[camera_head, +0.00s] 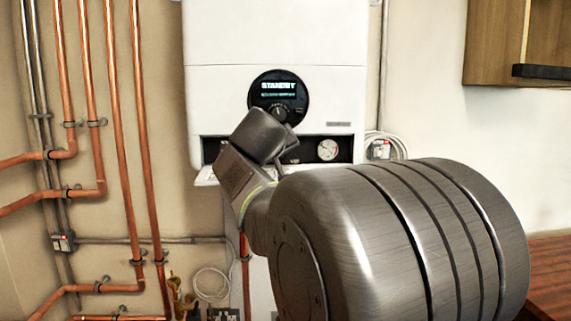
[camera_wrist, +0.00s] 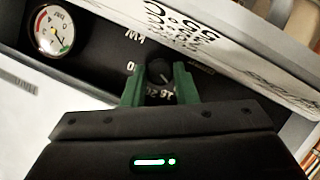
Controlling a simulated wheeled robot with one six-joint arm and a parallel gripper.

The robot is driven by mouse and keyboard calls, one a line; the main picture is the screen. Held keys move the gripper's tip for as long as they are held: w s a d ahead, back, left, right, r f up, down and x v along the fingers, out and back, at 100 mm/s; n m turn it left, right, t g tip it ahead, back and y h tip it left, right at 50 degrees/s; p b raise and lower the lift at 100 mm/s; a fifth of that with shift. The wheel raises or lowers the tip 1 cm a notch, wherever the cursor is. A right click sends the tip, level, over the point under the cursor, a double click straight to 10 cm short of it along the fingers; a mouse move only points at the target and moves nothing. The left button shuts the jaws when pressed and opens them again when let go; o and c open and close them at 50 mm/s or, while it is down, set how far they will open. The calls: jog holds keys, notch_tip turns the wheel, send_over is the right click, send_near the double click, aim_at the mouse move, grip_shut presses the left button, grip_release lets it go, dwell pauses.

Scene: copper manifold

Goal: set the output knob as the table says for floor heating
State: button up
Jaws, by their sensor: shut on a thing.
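In the wrist view a small round black knob (camera_wrist: 159,72) sits on the boiler's dark lower panel, with white numbers and a kW mark around it. My gripper (camera_wrist: 159,80) has its two green fingers on either side of the knob and is shut on it. The knob's pointer is too small to read for certain. A white surface with printed text (camera_wrist: 185,30), including a temperature in °C, lies just beyond the knob; most of its print is unclear. In the head view my own arm hides the knob and fingers.
The white boiler (camera_head: 275,35) has a round display (camera_head: 278,88) reading STANDBY. A pressure gauge (camera_head: 328,149) is on the lower panel and also shows in the wrist view (camera_wrist: 53,30). Copper pipes (camera_head: 118,130) run along the left wall. A wooden cabinet (camera_head: 490,45) hangs at right.

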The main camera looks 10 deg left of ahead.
jog(key=shift+f+n+b, duration=0.15)
jog(key=shift+n+b, duration=0.25)
dwell(0.3)
jog(key=o, duration=1)
jog(key=a+v, duration=0.1)
jog(key=v, duration=1.3)
jog(key=shift+d, duration=0.3)
